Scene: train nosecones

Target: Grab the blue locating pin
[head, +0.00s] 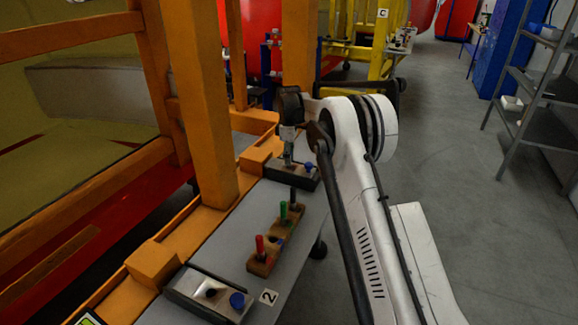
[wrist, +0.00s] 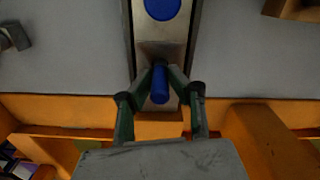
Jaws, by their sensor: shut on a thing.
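The blue locating pin (wrist: 160,86) stands between my fingertips in the wrist view. My gripper (wrist: 160,80) is shut on it from both sides. The pin is over the end of a metal block (wrist: 160,48) that also carries a round blue knob (wrist: 162,8). I cannot tell whether the pin is seated in the block. In the head view my gripper (head: 287,160) points down at the block (head: 302,178) with its blue knob (head: 308,167); the held pin is not clear there.
A wooden holder (head: 262,262) with red (head: 260,246), green (head: 283,211) and dark (head: 293,196) pins stands nearer on the grey table (head: 225,238). A second metal block (head: 195,290) with a blue knob (head: 237,300) is at the front. An orange post (head: 205,110) rises at left.

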